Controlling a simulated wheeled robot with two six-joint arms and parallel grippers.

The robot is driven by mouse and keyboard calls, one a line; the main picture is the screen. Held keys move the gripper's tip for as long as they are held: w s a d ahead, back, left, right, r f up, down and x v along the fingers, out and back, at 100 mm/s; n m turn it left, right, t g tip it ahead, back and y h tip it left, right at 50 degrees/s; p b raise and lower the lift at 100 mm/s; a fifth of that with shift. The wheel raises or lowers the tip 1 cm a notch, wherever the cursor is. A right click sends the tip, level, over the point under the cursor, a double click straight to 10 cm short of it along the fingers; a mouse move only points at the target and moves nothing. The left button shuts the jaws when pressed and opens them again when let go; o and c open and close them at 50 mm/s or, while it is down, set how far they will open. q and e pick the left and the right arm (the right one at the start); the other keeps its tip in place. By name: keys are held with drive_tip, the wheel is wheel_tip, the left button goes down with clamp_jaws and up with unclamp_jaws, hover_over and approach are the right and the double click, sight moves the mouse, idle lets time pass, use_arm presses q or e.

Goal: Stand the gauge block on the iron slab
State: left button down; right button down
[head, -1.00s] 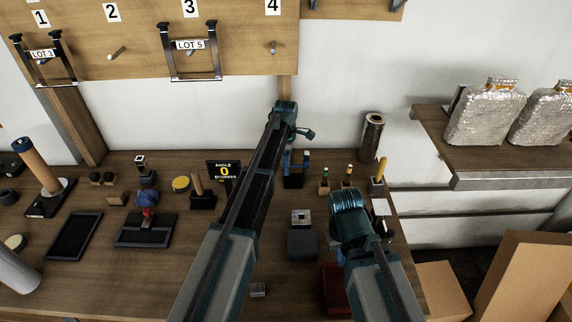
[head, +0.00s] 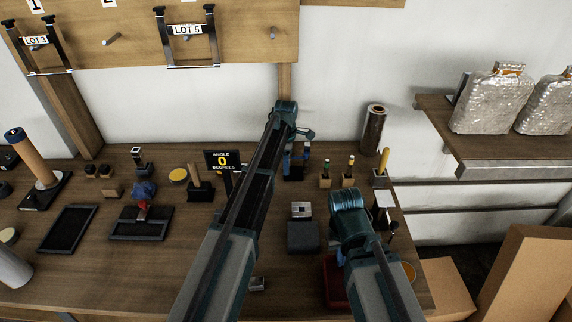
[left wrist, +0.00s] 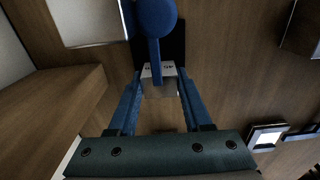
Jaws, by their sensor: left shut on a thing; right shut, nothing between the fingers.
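My left gripper (head: 298,158) reaches to the back of the bench, its blue fingers beside a small black base. In the left wrist view its fingers (left wrist: 158,88) are shut on a small pale grey block with dark marking, the likely gauge block (left wrist: 158,78). A blue disc with a stem (left wrist: 155,15) overlaps the block, and a black slab-like surface (left wrist: 176,42), possibly the iron slab, lies behind it. Contact between block and slab cannot be told. My right gripper (head: 350,215) is over the right of the bench; its fingertips are mostly hidden.
A dark grey block (head: 303,237) and a metallic piece (head: 301,209) stand between my arms. A red bin (head: 335,285) is below my right arm. Black trays lie left.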

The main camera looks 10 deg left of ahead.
use_arm(q)
drive_tip(key=shift+c, duration=1.3)
unclamp_jaws()
drive_tip(key=shift+r, duration=0.1)
use_arm(e)
drive_tip(key=shift+r, duration=0.15)
use_arm(q)
wheel_tip(320, 180, up, 14)
drive_tip(key=p, duration=1.4)
drive_tip(key=shift+f, duration=0.2)
use_arm(e)
wheel_tip(320, 180, up, 14)
drive_tip(key=shift+f, duration=0.2)
